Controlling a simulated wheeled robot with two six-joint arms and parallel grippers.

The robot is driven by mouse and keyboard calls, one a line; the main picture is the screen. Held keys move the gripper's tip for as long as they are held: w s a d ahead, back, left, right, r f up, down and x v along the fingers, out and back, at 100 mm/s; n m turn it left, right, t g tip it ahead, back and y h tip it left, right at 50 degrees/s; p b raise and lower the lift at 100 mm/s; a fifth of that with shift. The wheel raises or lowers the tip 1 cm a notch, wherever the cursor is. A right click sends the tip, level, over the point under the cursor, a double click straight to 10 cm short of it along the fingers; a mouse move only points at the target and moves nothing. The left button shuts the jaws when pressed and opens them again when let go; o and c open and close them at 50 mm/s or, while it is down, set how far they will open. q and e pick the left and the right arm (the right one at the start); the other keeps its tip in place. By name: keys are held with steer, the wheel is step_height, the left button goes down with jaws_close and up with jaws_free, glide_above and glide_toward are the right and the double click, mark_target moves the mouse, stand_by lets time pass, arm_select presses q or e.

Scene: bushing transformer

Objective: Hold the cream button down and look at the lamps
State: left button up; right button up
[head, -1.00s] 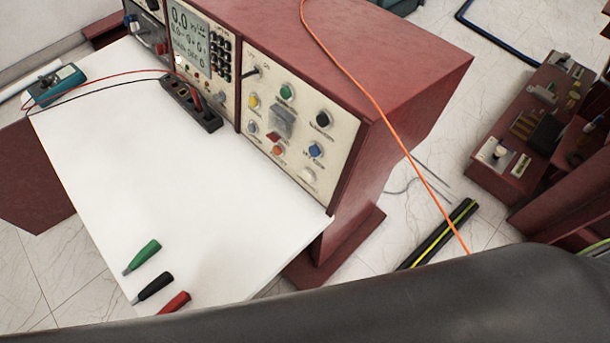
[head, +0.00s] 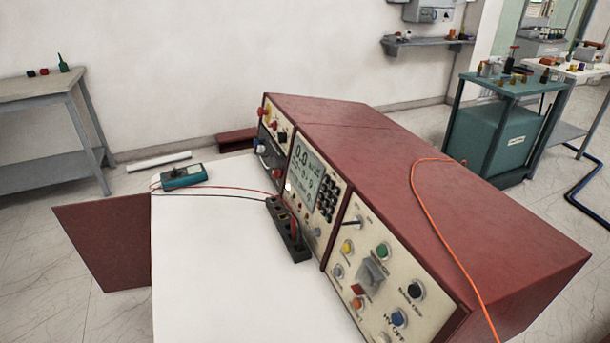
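The red test console stands on a white tabletop (head: 225,260) with its cream front panel (head: 325,263) tilted in the picture. A cream button (head: 381,337) shows only partly at the bottom edge of the head view. Near it are coloured round parts: yellow (head: 348,246), green (head: 382,250), black (head: 415,289), blue (head: 398,319) and orange (head: 357,303). I cannot tell which of these are lamps or whether any is lit. A grey display (head: 308,175) reads 0.0 on its top line. Neither of my grippers is in view.
A black terminal block (head: 290,240) with leads stands before the panel. A teal meter (head: 184,175) lies at the tabletop's far left corner. An orange cable (head: 425,205) runs over the console's top. A grey bench (head: 45,92) and teal cabinet (head: 495,130) stand behind. Much of the tabletop is clear.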

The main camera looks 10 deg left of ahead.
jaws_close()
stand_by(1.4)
